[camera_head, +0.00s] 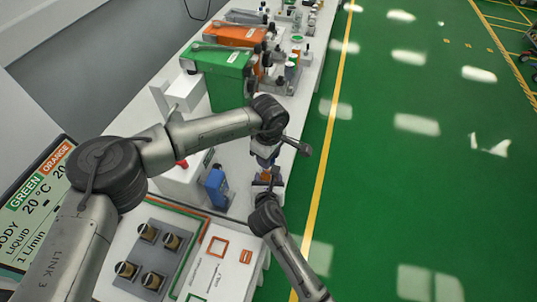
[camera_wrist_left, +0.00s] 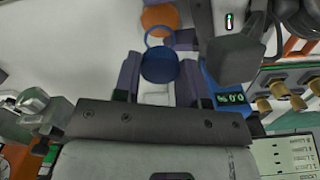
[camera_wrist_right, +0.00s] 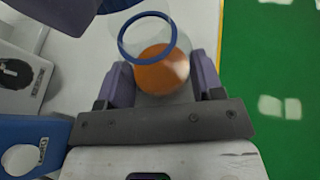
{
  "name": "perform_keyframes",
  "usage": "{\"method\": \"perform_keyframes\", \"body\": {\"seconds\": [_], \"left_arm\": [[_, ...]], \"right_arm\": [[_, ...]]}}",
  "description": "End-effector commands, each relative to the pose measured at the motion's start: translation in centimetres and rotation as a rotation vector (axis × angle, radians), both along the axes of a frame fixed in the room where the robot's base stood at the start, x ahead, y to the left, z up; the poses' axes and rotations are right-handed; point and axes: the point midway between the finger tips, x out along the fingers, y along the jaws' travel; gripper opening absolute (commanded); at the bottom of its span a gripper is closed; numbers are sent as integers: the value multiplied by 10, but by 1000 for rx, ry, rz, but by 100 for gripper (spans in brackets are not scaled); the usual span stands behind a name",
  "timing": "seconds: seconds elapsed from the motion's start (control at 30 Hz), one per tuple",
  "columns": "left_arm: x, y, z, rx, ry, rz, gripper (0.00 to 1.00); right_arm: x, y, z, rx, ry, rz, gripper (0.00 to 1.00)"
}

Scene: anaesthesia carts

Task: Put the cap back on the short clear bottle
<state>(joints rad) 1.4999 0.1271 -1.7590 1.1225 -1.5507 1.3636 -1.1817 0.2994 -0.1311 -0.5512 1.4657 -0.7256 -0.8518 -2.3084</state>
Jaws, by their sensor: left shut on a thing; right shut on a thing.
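My left gripper (camera_wrist_left: 155,80) is shut on a round dark blue cap (camera_wrist_left: 160,65), held between its purple fingers. My right gripper (camera_wrist_right: 160,88) is shut on a short clear bottle with orange contents (camera_wrist_right: 162,72). The bottle's open mouth has a blue ring (camera_wrist_right: 147,37). In the left wrist view the ring (camera_wrist_left: 148,38) and the orange contents (camera_wrist_left: 160,19) show beyond the cap, so the cap is offset from the mouth. In the head view the left gripper (camera_head: 265,158) is close above the right gripper (camera_head: 266,186); cap and bottle are mostly hidden there.
A blue device (camera_head: 215,187) stands on the white worktop left of the grippers. A green box (camera_head: 217,62) and an orange box (camera_head: 236,36) stand farther back among several bottles. A panel with brass-coloured knobs (camera_head: 148,232) is nearer. Green floor (camera_head: 420,180) lies open to the right.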

Motion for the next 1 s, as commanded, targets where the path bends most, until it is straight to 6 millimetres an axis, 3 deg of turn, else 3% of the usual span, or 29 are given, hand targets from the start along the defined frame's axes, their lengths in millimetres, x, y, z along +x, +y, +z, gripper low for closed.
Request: {"method": "perform_keyframes", "body": {"seconds": [0.53, 1.0], "left_arm": [[0, 0, -17, 1, -1, -1, 16], [0, 0, -18, 0, -1, -1, 16]], "right_arm": [[0, 0, 0, 0, 1, 0, 18], [0, 0, -1, 0, 1, 0, 18]]}}
